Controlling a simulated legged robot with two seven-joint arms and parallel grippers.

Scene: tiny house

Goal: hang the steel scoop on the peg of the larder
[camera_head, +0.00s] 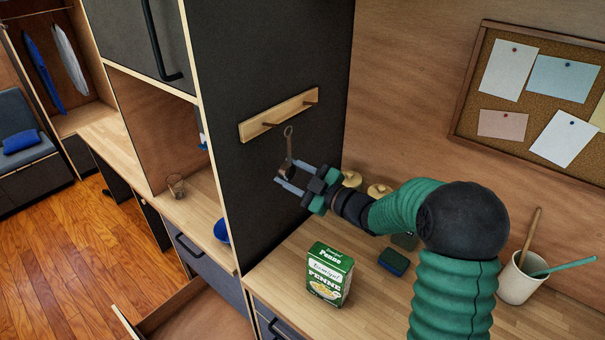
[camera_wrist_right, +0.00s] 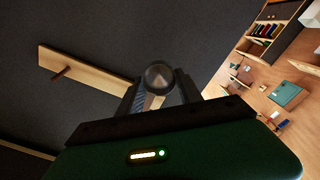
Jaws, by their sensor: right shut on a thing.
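The steel scoop (camera_head: 288,148) is upright in my right gripper (camera_head: 285,178), with its ring-ended handle pointing up. In the right wrist view the scoop (camera_wrist_right: 158,75) shows as a round dark end between the fingers of my right gripper (camera_wrist_right: 160,88). The gripper is shut on it. The wooden peg rail (camera_head: 279,114) with its pegs is fixed to the dark side of the larder (camera_head: 285,50). The scoop's ring is just below the rail and looks apart from it; the depth gap is hard to tell. The rail also shows in the right wrist view (camera_wrist_right: 85,75). My left gripper is not in view.
A green penne box (camera_head: 329,274) stands on the counter, with a blue-green sponge (camera_head: 393,262) to its right. A cup with utensils (camera_head: 519,280) is at the right. An open drawer (camera_head: 185,315) is at lower left. A corkboard (camera_head: 540,90) hangs on the wall.

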